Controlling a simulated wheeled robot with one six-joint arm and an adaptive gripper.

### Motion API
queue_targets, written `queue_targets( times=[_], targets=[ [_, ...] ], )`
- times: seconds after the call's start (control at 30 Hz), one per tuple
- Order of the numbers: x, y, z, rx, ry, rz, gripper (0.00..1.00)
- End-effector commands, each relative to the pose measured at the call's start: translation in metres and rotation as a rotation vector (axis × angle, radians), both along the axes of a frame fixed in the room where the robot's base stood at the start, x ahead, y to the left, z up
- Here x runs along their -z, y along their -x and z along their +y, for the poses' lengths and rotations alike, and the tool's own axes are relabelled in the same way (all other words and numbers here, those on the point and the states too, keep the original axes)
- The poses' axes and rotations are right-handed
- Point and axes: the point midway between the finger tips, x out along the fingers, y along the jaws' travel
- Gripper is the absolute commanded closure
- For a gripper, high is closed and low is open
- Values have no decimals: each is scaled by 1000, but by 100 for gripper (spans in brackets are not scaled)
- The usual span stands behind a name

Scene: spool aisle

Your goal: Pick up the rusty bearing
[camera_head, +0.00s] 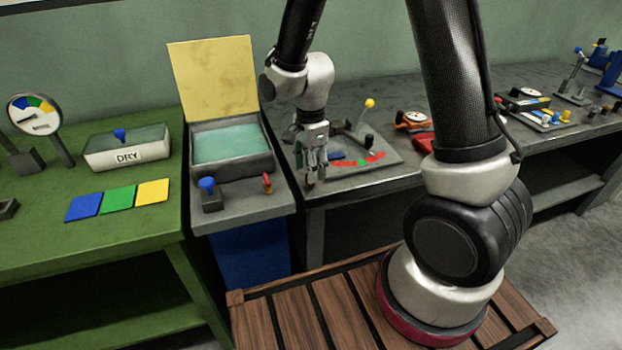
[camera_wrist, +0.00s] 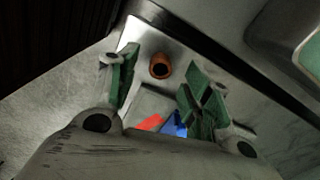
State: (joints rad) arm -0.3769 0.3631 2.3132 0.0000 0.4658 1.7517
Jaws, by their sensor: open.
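The rusty bearing (camera_wrist: 159,66) is a small orange-brown ring with a dark hole. In the wrist view it sits on the grey bench top near its edge, between and beyond my two green-padded fingers. My gripper (camera_head: 313,178) is open and points down over the front left of the grey bench; it also shows in the wrist view (camera_wrist: 163,76). No contact between fingers and ring shows. In the head view the bearing is hard to make out beside the fingertips.
A grey panel (camera_head: 388,172) with a red arc and yellow-knobbed lever lies right of my gripper. An open box (camera_head: 233,180) with teal lining stands left. The green bench (camera_head: 120,222) holds a gauge, a DRY box and colour cards.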

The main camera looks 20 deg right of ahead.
Motion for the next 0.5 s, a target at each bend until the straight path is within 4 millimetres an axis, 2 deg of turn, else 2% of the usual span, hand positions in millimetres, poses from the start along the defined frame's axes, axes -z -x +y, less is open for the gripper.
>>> queue_targets(
  times=[0.13,0.4,0.5],
  targets=[
    [19,0,0,-1,0,2,51],
    [22,0,0,-1,0,-1,51],
    [22,0,0,-1,0,-1,69]
  ],
)
